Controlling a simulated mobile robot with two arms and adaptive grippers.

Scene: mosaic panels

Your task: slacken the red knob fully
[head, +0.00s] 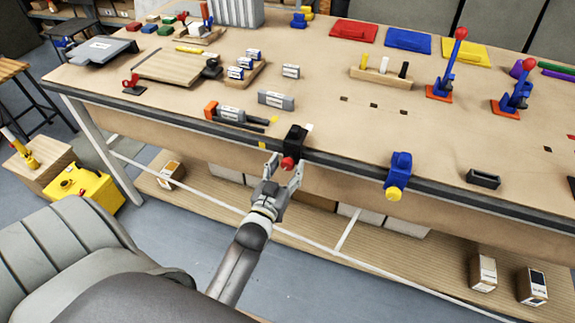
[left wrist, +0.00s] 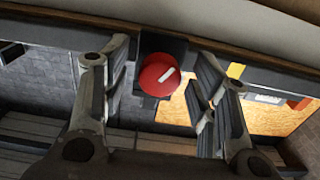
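The red knob (head: 287,162) sits on the front of a black clamp-like block (head: 296,139) at the table's front edge. In the left wrist view the red knob (left wrist: 159,75) is round, with a white mark slanting up to the right. My left gripper (head: 283,170) is open in front of the knob. Its fingers stand on either side of the knob with visible gaps, so it appears not to grip it. My right gripper is not in view.
A blue block with a yellow knob (head: 395,191) is on the same edge to the right. A black tray (head: 482,179) lies further right. The wooden tabletop (head: 350,140) between the two blocks is clear.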

